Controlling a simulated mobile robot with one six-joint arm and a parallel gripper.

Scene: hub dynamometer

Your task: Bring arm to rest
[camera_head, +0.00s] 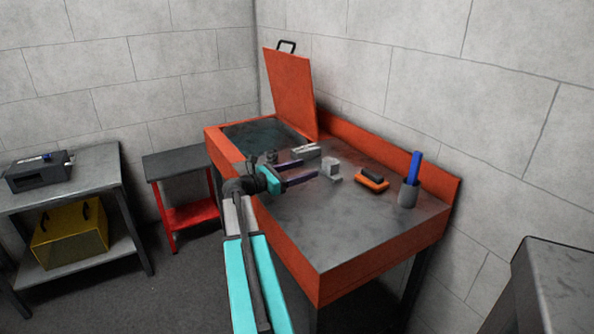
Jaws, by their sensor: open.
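My gripper (303,170) is at the end of my teal and grey arm, which reaches up from the bottom middle of the picture. Its two dark purple fingers are spread apart and point right over the orange workbench (340,265). Nothing shows between the fingers. A small grey-white block-shaped part (330,169) stands on the bench just right of the fingertips. I cannot tell whether the fingers touch anything.
The bench also carries a pale metal piece (306,150), an orange and black item (371,180) and a grey cup (408,194) with a blue stick. A raised orange lid (291,92) stands behind. A red stand (190,215) and a grey shelf table (95,185) are left.

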